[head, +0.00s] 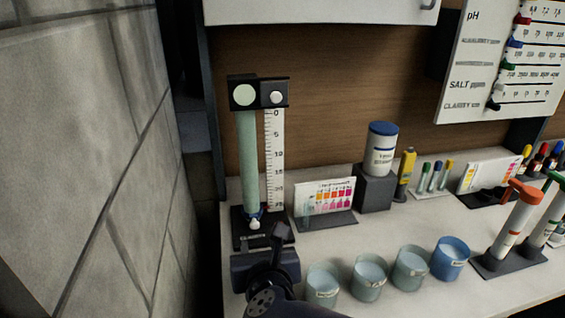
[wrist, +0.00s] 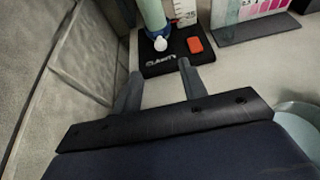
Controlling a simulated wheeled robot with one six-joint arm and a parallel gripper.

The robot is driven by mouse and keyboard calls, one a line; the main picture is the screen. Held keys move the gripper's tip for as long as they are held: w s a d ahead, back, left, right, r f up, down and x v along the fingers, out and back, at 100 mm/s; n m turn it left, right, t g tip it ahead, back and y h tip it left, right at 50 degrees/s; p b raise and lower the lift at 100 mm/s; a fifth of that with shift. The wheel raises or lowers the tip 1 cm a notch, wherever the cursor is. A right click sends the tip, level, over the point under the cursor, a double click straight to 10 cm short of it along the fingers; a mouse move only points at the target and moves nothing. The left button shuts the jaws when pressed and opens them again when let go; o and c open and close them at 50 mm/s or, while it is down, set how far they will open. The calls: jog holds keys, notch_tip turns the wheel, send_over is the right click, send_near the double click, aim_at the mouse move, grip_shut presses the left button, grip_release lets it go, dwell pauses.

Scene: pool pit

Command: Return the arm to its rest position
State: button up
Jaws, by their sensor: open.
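My gripper (head: 264,250) is low at the counter's left, in front of the clarity tube stand. In the wrist view my gripper (wrist: 158,82) has its two fingers apart with nothing between them. The clarity stand's black base (wrist: 160,65) lies just beyond the fingertips. It carries a pale green tube (head: 248,160), a white knob (wrist: 160,43) and an orange-red block (wrist: 195,45). The block cannot be made out in the head view. My arm hides part of the counter front.
A block wall (head: 90,160) runs close along the left. Several cups (head: 369,278) stand just right of my gripper. A colour card (head: 325,196) and a white jar (head: 381,150) on a dark block stand behind. Cabinet undersides (head: 320,12) overhang above.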

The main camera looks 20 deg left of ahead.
aim_at(255, 225)
jog(key=b+x, duration=0.1)
jog(key=x, duration=1)
jog(key=shift+r+p, duration=0.35)
jog(key=shift+r, duration=0.2)
jog(key=shift+s+r, duration=0.1)
jog(key=shift+r, duration=0.1)
jog(key=shift+f, duration=0.1)
